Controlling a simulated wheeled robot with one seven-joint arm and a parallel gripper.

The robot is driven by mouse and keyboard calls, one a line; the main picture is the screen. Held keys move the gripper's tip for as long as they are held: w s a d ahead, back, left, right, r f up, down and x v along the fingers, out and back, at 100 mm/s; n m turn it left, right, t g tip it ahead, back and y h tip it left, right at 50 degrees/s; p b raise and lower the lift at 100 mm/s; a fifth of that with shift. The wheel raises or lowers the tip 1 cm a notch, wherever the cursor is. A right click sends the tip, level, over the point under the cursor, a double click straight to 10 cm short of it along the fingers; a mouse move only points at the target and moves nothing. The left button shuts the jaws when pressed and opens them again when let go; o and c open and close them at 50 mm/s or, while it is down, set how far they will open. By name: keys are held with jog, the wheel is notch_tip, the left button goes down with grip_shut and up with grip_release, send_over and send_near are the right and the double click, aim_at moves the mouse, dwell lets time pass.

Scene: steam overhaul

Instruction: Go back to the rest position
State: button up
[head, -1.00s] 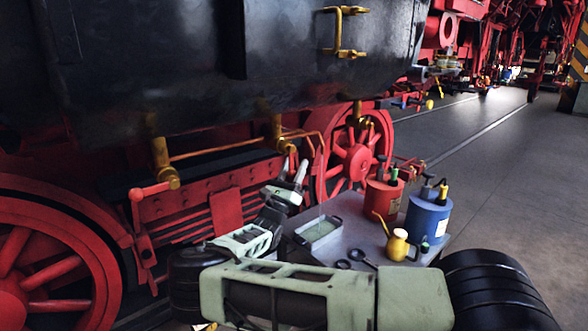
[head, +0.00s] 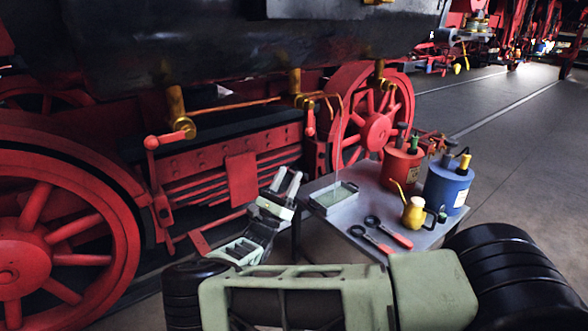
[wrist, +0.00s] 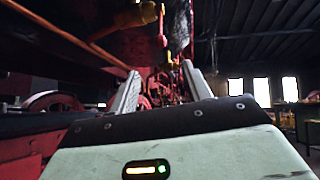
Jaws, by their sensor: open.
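My gripper (head: 284,184) is open and empty in the head view, in front of the locomotive's red frame and left of the small table (head: 280,215). Its two pale fingers point up and away, apart from everything around. In the wrist view my gripper (wrist: 160,90) shows its two fingers spread, with nothing between them. My pale green arm runs across the bottom of the head view.
The table holds a shallow tray (head: 345,208), a yellow oil can (head: 414,215), red-handled tools (head: 385,236), a red can (head: 398,168) and a blue can (head: 444,190). Red wheels (head: 25,262) and brass fittings (head: 179,116) line the locomotive. Open floor (head: 520,160) lies right.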

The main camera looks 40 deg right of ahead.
jog(key=shift+s+a+f, duration=0.1)
jog(key=shift+a+f, duration=0.1)
dwell(0.5)
jog(key=s+d+f+m+g+y+p, duration=0.15)
jog(key=s+d+m+g+y, duration=0.35)
jog(key=s+m+g, duration=0.5)
jog(key=s+a+f+m+g+y, duration=0.1)
jog(key=s+a+f+g+y, duration=0.2)
jog(key=s+a+y, duration=0.35)
jog(key=s+a+r+m+t+y+p, duration=0.1)
jog(key=s+a+r+m+t+y, duration=0.1)
jog(key=s+a+r+y, duration=0.5)
jog(key=s+a+r+m+t+y+p, duration=0.1)
jog(key=s+a+r+y, duration=0.7)
jog(key=a, duration=0.9)
jog(key=s+r+m+t, duration=0.1)
jog(key=s+r+m, duration=0.1)
jog(key=s+r, duration=0.1)
jog(key=shift+s+a+m+t+p, duration=0.15)
jog(key=shift+s+m+t+p, duration=0.2)
jog(key=shift+s, duration=0.25)
